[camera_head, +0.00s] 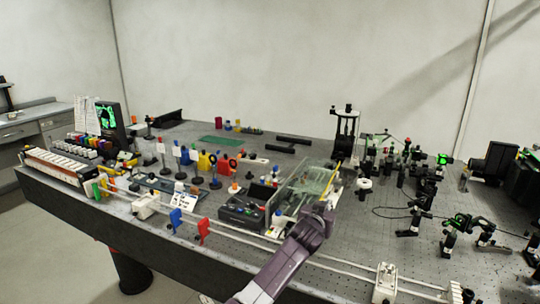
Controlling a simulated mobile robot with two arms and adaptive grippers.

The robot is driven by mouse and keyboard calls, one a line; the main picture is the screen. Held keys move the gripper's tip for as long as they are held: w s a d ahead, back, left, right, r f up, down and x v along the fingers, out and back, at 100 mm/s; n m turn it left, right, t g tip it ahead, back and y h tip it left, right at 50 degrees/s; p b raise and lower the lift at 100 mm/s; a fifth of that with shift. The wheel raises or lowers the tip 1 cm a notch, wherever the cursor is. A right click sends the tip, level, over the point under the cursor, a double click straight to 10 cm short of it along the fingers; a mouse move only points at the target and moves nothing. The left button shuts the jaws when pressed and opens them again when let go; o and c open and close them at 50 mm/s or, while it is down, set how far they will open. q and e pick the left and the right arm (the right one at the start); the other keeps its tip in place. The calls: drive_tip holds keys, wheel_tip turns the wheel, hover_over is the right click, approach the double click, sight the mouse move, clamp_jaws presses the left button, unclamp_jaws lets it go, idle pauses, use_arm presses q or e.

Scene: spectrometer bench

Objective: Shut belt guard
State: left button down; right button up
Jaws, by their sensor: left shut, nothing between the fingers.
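A clear, see-through cover with pale edges, which looks like the belt guard (314,178), stands tilted up over a device at the middle of the bench. A thin yellow strip (338,172) shows along its right side. My left arm comes up from the bottom edge, and my left gripper (328,214) is just below and in front of the cover's right side. The gripper is shut and empty. It is too small to tell whether it touches the cover. The arm hides part of the bench and the rails. My right gripper is not in view.
A dark control box (242,211) stands left of the cover. Long pale rails (338,264) run along the bench's front edge, with a white block (384,283) at right. Colored optics on posts (207,162) crowd the left. Dark optic mounts (415,215) stand at right.

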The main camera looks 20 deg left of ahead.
use_arm(q)
drive_tip(key=shift+f+b, duration=0.4)
drive_tip(key=shift+f, duration=0.4)
drive_tip(key=shift+d+f, duration=0.1)
drive_tip(key=shift+f, duration=0.1)
